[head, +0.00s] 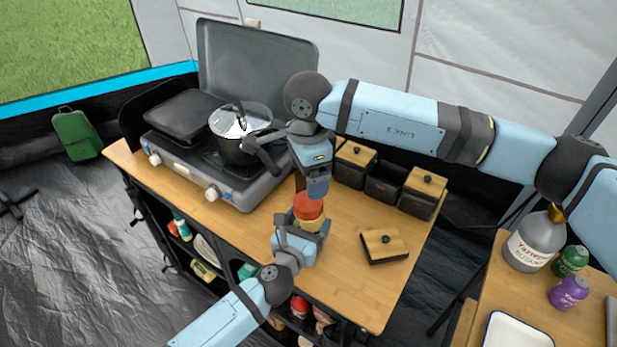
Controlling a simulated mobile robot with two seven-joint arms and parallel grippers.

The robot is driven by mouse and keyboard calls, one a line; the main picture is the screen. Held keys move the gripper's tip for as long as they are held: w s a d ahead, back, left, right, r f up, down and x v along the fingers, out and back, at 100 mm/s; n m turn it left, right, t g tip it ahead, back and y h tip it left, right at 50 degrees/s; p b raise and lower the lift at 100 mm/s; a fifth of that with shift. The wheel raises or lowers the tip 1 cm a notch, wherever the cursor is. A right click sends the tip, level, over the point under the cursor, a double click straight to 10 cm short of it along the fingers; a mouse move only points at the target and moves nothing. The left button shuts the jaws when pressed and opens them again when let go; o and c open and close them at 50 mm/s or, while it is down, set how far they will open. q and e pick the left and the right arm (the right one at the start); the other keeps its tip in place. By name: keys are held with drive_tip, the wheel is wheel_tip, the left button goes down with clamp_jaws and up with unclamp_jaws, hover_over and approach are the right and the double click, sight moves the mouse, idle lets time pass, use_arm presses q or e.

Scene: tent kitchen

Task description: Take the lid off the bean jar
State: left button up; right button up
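The bean jar, which I take to be the small jar (309,225) with a yellowish body and an orange-red lid (308,205), stands near the front middle of the wooden counter. The lid is on the jar. My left gripper (300,236) is at the jar's body from the front, with fingers around its sides; it seems closed on it, and the jar's lower part is hidden. My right gripper (317,192) points down from above, just over the lid's right side. Its fingers overlap in this view, so its opening and any contact with the lid cannot be made out.
A camping stove (215,185) with a lidded pot (236,148) stands left. Black boxes (382,190) stand behind, the middle one without a lid. A square wooden lid (384,244) lies right of the jar. A side table holds a bottle (534,247) and a tray (518,334).

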drive_tip(key=m, duration=1.3)
drive_tip(key=shift+m, duration=0.4)
drive_tip(key=m, duration=0.6)
drive_tip(key=shift+m, duration=0.3)
drive_tip(key=m, duration=0.3)
drive_tip(key=shift+m, duration=0.4)
drive_tip(key=m, duration=0.4)
drive_tip(key=shift+m, duration=0.3)
drive_tip(key=shift+f, duration=4)
drive_tip(key=shift+c, duration=0.4)
